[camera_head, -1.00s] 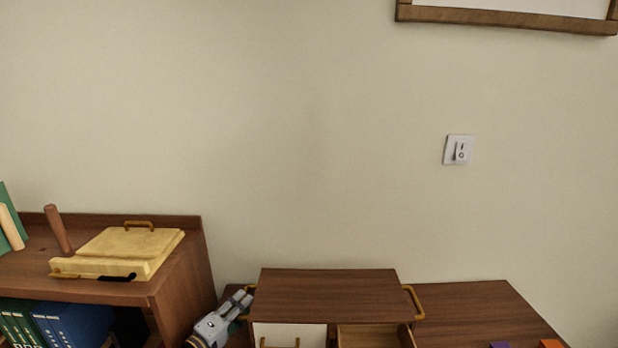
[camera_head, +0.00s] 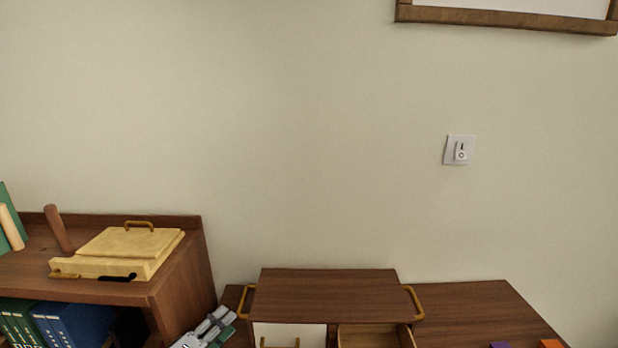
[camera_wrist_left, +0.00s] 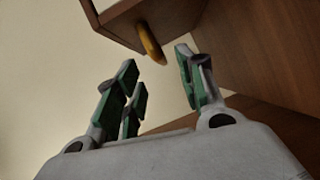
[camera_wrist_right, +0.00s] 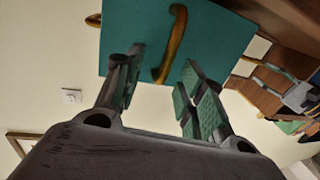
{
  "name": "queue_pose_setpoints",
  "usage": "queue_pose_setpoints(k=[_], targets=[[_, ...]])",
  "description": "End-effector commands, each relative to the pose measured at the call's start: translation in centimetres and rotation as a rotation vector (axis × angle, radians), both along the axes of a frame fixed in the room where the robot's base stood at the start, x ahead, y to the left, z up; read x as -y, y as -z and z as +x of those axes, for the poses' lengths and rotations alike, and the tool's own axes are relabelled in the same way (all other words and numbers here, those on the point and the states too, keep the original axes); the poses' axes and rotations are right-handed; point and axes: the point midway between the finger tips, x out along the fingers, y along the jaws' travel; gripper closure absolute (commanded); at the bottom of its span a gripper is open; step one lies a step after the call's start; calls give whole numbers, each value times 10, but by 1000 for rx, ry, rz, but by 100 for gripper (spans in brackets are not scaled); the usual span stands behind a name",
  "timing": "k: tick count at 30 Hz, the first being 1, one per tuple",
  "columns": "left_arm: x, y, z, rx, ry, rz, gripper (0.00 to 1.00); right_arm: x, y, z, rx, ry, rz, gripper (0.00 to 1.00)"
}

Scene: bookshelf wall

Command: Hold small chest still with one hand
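The small chest (camera_head: 325,295) is a dark brown box with gold handles on both sides. In the head view its left front is white and its right drawer (camera_head: 375,335) stands open. My left gripper (camera_head: 222,320) is left of the chest, apart from its side handle (camera_head: 247,300). In the left wrist view that handle (camera_wrist_left: 152,42) lies beyond the open, empty fingers (camera_wrist_left: 156,62). My right gripper (camera_wrist_right: 161,62) is out of the head view. In its wrist view its spread fingers face a teal panel (camera_wrist_right: 215,40) with a gold handle (camera_wrist_right: 174,45); contact is unclear.
A brown shelf (camera_head: 185,280) with a yellow lidded box (camera_head: 130,250) and blue binders (camera_head: 80,325) stands close on the left. The tabletop (camera_head: 465,305) right of the chest is mostly clear, with purple and orange blocks (camera_head: 550,343) at its front. A light switch (camera_head: 459,150) is on the wall.

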Motion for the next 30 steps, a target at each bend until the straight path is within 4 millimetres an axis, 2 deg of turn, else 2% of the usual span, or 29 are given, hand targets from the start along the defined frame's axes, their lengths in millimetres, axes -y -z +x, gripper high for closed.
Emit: queue_pose_setpoints(k=[16,30], targets=[[-17,-1,-33,-3,-1,1,61,0,0,0,0,0,0,61],[-22,-4,-42,-1,0,0,61,0,0,0,0,0,0,61]])
